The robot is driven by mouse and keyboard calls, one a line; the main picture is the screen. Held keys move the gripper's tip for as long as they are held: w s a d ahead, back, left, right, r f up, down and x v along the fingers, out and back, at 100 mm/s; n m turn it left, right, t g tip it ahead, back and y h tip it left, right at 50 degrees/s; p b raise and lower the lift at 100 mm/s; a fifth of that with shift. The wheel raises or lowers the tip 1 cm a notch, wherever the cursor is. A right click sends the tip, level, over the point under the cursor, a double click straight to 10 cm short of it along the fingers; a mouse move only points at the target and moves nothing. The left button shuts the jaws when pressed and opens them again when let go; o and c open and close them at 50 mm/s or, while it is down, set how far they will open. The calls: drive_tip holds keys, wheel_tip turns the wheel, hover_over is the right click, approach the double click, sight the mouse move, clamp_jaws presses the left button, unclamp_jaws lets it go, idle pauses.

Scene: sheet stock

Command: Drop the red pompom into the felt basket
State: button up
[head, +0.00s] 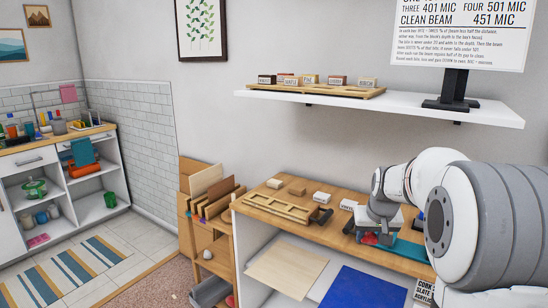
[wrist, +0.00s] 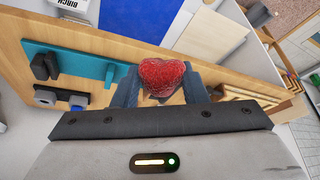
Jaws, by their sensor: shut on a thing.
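My gripper (head: 376,230) is over the right part of the wooden workbench top, with its jaws pointing down. It is shut on the red pompom (wrist: 161,76), a fuzzy red ball between two dark fingers in the wrist view. In the head view only a bit of the pompom (head: 369,239) shows under the gripper. I cannot tell for sure which thing is the felt basket. A small dark grey container (wrist: 257,14) at the top right of the wrist view may be it, but it is cut small.
The workbench (head: 262,198) holds a wooden slotted rack (head: 283,207), several small blocks and a teal strip (head: 408,248) near the gripper. A wooden side rack (head: 215,238) with a grey bin (head: 208,292) stands left. A white wall shelf (head: 410,103) hangs above. Floor at left is open.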

drive_tip(key=s+a+f+n+p, duration=0.15)
drive_tip(key=a+f+p, duration=0.25)
drive_tip(key=a+f, duration=0.9)
drive_tip(key=s+d+f, duration=0.1)
drive_tip(key=s+f, duration=0.5)
drive_tip(key=f, duration=0.3)
drive_tip(key=shift+d, duration=0.3)
drive_tip(key=shift+d, duration=0.1)
